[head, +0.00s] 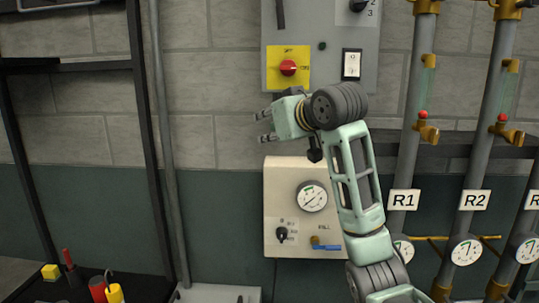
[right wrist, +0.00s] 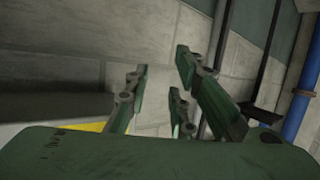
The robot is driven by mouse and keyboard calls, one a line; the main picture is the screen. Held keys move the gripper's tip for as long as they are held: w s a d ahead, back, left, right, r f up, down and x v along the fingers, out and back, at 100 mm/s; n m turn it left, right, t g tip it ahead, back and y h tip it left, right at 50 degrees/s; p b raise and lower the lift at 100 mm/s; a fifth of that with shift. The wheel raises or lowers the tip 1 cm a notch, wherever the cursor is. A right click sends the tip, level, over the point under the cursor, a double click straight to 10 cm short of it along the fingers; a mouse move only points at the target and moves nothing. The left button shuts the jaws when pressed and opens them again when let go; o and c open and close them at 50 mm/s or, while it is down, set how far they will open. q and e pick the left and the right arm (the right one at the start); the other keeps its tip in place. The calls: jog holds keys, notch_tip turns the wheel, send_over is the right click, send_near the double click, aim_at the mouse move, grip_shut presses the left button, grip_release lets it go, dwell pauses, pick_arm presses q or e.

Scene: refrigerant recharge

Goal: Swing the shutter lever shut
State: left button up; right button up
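No part is clearly marked as the shutter lever, so I cannot tell which one it is. A dark upright bar (head: 280,13) shows on the grey panel (head: 330,75) at the top of the head view. My right gripper (head: 262,127) points left, in front of the wall just below that panel. Its fingers are apart with nothing between them. The right wrist view also shows the spread fingers (right wrist: 165,95), with block wall behind them. My left gripper is out of view.
The panel has a red knob on a yellow plate (head: 288,68) and a white switch (head: 351,64). A beige gauge box (head: 276,205) is below, partly behind my right arm. Pipes R1 (head: 411,130) and R2 (head: 474,150) stand right. A black frame (head: 141,120) stands left.

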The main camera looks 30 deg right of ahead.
notch_tip(320, 180, down, 6)
jog(key=w, duration=0.1)
jog(key=shift+a+f+g, duration=0.25)
jog(key=shift+g, duration=0.15)
jog(key=shift+w, duration=0.15)
